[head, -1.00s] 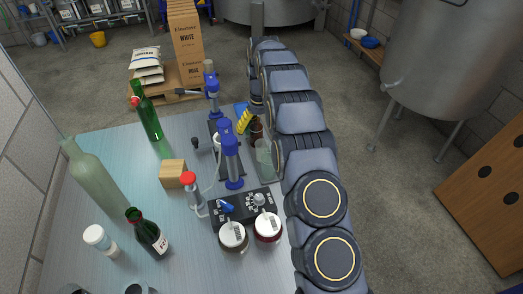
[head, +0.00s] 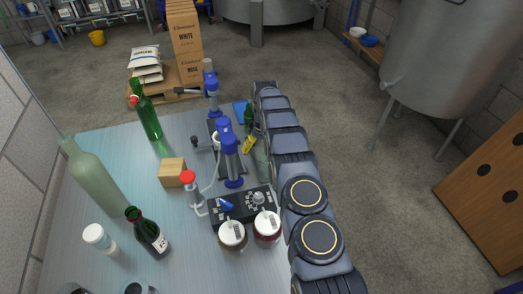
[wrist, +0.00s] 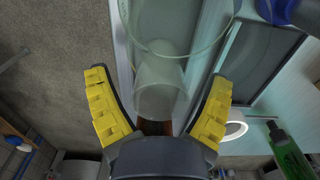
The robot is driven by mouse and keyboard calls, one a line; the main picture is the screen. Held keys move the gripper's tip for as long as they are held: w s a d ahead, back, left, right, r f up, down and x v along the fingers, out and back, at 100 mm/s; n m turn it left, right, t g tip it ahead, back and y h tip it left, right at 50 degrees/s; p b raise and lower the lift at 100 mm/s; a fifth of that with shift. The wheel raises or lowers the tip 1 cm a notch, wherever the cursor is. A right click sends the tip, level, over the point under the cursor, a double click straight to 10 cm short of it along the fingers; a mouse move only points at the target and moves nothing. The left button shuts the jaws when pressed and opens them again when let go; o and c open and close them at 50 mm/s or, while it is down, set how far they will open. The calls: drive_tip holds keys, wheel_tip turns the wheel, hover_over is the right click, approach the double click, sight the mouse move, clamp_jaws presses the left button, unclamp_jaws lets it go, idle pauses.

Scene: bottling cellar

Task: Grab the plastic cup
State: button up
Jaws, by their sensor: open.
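The plastic cup is clear and partly hidden by my arm in the head view (head: 262,166). It stands near the right edge of the table. In the wrist view the cup (wrist: 162,85) shows between and beyond my fingers, with its wide rim toward the top. My gripper (wrist: 158,78) is open, with one yellow finger on each side of the cup's line. I cannot tell whether a finger touches it. In the head view only a yellow finger of my gripper (head: 248,145) shows clearly, just behind the cup.
A blue-and-grey bench device (head: 229,160) stands left of the cup. A black control box (head: 230,207) and two lidded jars, one being the red jar (head: 267,228), stand in front. A green bottle (wrist: 288,150) and a white ring-shaped thing (wrist: 235,130) lie right of my gripper in the wrist view.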

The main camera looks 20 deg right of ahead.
drive_tip(key=shift+f, duration=0.15)
drive_tip(key=c, duration=1.2)
